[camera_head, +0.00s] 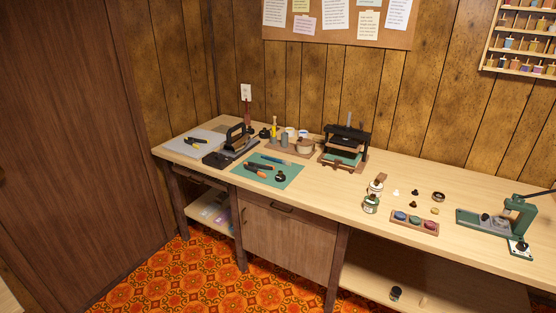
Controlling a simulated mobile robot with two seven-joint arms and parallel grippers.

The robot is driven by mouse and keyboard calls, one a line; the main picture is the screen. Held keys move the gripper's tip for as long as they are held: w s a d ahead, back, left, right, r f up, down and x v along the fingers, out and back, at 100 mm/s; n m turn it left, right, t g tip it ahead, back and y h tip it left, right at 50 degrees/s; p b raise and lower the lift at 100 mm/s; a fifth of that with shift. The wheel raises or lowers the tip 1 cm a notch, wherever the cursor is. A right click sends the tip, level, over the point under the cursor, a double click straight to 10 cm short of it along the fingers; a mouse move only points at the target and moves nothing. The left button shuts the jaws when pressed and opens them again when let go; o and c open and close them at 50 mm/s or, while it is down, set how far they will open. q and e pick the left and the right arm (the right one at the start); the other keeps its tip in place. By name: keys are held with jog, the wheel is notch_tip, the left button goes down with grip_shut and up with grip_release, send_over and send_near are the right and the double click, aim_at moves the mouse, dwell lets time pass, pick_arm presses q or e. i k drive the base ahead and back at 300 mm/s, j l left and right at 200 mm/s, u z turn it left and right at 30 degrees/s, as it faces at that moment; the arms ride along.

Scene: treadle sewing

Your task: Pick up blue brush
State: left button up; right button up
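A thin blue tool that looks like the blue brush (275,160) lies flat on the green mat (288,181) toward the left of the workbench. It is small in the head view, so I cannot make out its bristles. Orange-and-black handled tools (256,170) lie just in front of it on the same mat. Neither of my grippers shows in the head view.
The long wooden workbench (330,193) runs along the panelled wall. A black press (347,143) stands right of the mat, with a wooden tray (415,224) and green machine (517,218) farther right. Patterned floor (199,283) in front is clear.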

aim_at(287, 162)
jog(key=i+j+z, duration=0.1)
jog(key=i+z, duration=0.15)
jog(key=i, duration=0.25)
jog(key=i+j+z, duration=0.25)
jog(key=i, duration=0.25)
